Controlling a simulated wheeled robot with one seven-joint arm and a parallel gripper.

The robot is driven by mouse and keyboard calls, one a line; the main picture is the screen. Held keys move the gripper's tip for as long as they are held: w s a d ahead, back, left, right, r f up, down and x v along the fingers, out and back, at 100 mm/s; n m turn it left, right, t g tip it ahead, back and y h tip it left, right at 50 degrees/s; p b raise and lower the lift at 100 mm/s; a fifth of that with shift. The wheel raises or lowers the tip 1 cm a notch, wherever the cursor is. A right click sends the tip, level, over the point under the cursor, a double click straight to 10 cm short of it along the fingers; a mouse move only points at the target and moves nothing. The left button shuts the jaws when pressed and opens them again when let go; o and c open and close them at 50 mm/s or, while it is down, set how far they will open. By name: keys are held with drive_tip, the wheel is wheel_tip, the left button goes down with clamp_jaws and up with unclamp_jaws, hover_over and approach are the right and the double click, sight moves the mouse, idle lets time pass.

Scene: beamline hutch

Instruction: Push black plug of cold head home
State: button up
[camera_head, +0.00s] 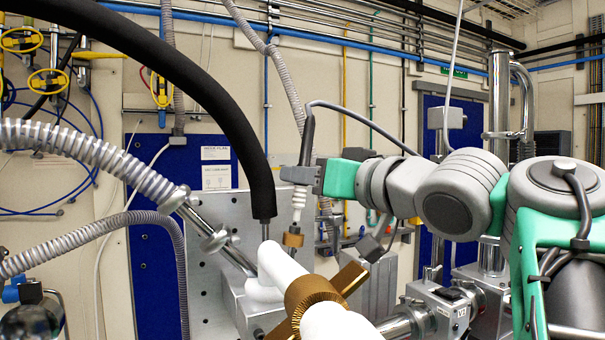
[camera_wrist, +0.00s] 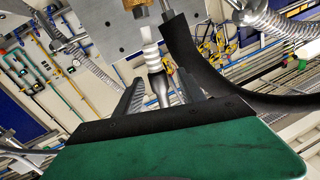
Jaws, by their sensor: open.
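The black plug (camera_head: 306,148) hangs upright on a thin grey cable at my gripper (camera_head: 303,177). In the wrist view the plug (camera_wrist: 161,90) shows between my two open fingers (camera_wrist: 160,92); I cannot tell whether they touch it. A white ribbed piece (camera_head: 298,201) lies in line below it, above a brass fitting (camera_head: 293,238). In the wrist view the white ribbed piece (camera_wrist: 150,48) runs from the plug toward the brass fitting (camera_wrist: 135,4). The cold head seems to be the white and brass body (camera_head: 310,300) below. How deep the plug sits is unclear.
A thick black hose (camera_head: 258,170) comes down close left of my gripper; it also passes close in the wrist view (camera_wrist: 187,62). Ribbed metal hoses (camera_head: 95,150) fill the left side. A grey plate (camera_head: 208,225) stands behind. Steel pipework (camera_head: 490,275) stands at the right.

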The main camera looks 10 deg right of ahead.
drive_tip(key=x, duration=0.5)
drive_tip(key=shift+w+d+p, duration=0.1)
drive_tip(key=shift+p, duration=0.2)
clamp_jaws()
wheel_tip(320, 180, down, 3)
drive_tip(key=b, duration=0.2)
drive_tip(key=shift+b, duration=0.4)
unclamp_jaws()
